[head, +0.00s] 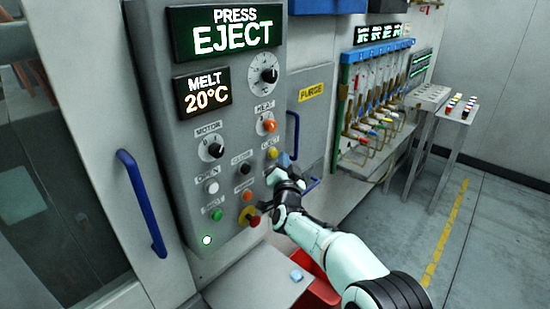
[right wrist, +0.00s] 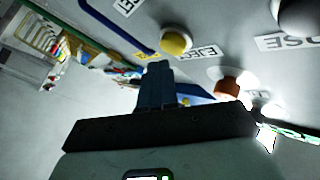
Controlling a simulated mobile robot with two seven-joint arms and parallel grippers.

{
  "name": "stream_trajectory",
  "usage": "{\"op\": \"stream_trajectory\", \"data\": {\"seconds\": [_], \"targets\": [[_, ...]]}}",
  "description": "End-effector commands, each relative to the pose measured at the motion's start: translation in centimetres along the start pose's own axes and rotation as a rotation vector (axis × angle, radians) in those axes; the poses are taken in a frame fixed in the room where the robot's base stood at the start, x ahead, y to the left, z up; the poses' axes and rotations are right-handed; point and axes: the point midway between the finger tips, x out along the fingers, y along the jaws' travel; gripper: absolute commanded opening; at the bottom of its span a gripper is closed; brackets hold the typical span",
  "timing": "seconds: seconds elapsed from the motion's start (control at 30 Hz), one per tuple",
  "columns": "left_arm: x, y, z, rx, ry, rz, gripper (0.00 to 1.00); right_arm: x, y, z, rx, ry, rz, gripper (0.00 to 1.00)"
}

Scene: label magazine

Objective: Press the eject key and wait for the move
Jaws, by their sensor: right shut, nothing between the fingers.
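The eject key is a round yellow button (head: 272,153) on the grey control panel (head: 232,130), just under a small EJECT label. It also shows in the right wrist view as a yellow dome (right wrist: 176,40), standing out from the panel. My right gripper (head: 285,160) is shut and empty, just right of the yellow button. In the right wrist view its closed fingertips (right wrist: 157,68) lie just below the button, with a gap in the picture; I cannot tell its depth. The upper display (head: 222,33) reads PRESS EJECT. The lower display (head: 202,93) reads MELT 20°C. My left gripper is out of view.
A red knob on a yellow base (head: 250,217) and other buttons sit below the key. A blue door handle (head: 142,203) stands at left. A light tray (head: 262,290) holds a small blue piece (head: 296,275).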

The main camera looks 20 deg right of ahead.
Motion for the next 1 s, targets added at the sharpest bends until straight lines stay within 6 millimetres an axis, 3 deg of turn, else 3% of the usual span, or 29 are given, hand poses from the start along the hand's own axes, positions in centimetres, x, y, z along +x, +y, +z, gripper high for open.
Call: {"op": "stream_trajectory", "data": {"seconds": [0.37, 0.8, 1.0], "targets": [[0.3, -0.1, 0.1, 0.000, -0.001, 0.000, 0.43, -0.2, 0.2, -0.2, 0.000, 0.000, 0.000, 0.00], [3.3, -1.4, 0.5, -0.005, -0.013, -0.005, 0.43, -3.1, 2.4, -2.1, 0.002, 0.001, 0.001, 0.00], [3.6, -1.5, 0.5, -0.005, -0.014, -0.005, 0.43, -3.7, 2.6, -2.7, 0.001, 0.000, -0.001, 0.00]]}}
